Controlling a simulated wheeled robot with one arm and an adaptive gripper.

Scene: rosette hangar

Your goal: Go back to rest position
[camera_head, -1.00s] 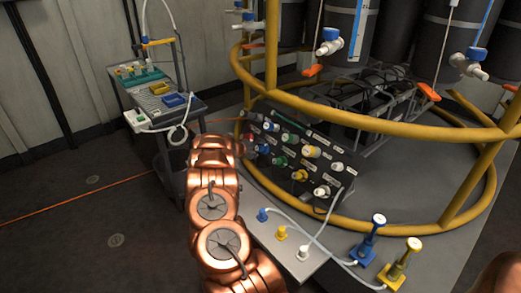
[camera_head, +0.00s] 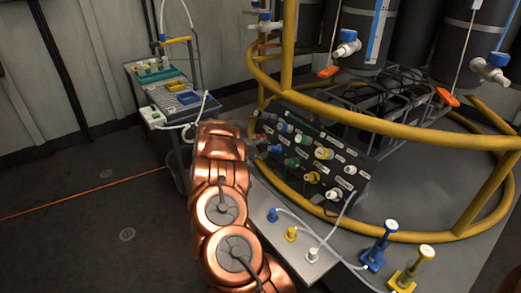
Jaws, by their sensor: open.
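My copper-coloured arm reaches from the bottom centre up to the left edge of the connector panel (camera_head: 318,180). My gripper cannot be made out; the far end of the arm is hidden behind its own links. The sloped black panel carries several blue, green, yellow, white and red connectors with labels. A white tube runs from the panel's lower right down to the grey ledge.
A grey cart (camera_head: 168,112) with trays and a white box stands behind my arm at left. A yellow tubular frame (camera_head: 400,133) surrounds dark cylinders at right. Blue (camera_head: 379,246) and yellow (camera_head: 411,268) plunger-like pieces stand on the front ledge. The dark floor at left is open, crossed by an orange line.

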